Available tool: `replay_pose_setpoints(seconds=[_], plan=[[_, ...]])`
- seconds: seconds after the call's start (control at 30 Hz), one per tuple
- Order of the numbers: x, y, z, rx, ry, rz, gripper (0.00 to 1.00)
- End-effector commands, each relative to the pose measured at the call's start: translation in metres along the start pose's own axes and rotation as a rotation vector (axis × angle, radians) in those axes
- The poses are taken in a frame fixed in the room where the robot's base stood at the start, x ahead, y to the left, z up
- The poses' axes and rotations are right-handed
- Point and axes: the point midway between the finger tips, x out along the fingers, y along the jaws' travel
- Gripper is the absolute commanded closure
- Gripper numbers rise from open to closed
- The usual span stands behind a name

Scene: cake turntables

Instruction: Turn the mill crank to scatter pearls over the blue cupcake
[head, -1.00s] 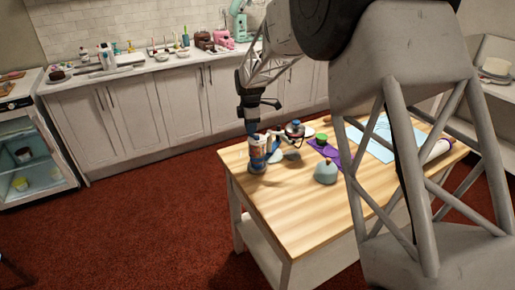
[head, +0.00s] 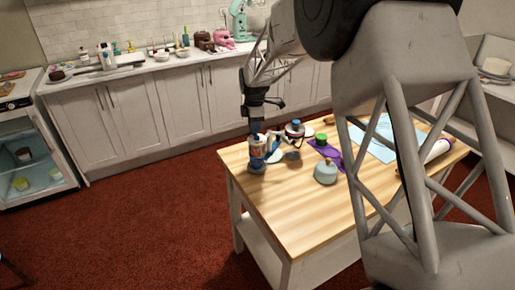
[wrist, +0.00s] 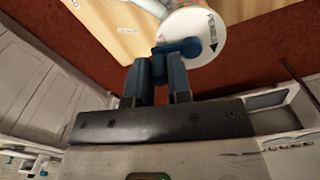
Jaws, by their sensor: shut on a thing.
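The mill (head: 257,151) stands upright near the left end of the wooden table, with a white and orange-blue body and a dark bluish foot. In the wrist view its top is a white disc (wrist: 212,30) with a printed black arrow and lettering, and a blue crank (wrist: 180,48) on it. My gripper (head: 256,134) points down over the mill. In the wrist view its blue fingers (wrist: 169,72) are shut on the crank knob. I cannot make out the blue cupcake; the mill and small blue-white shapes beside it are hard to separate.
Right of the mill stands a jar-like thing with a blue top (head: 295,129). A green-topped pot (head: 321,140) is on a purple cloth (head: 333,154). A pale blue rounded pot (head: 325,172) is in front. The table's front (head: 285,205) is clear.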

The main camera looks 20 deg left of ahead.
Motion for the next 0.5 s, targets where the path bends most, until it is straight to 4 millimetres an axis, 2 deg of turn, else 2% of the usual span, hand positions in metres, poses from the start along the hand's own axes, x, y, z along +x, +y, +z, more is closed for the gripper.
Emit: replay_pose_setpoints(seconds=[0.2,0.5], plan=[[0.0016,-0.0023,0.0094,0.002,0.000,-0.005,0.97],[0.0017,-0.0024,0.0105,0.000,0.000,-0.005,0.97]])
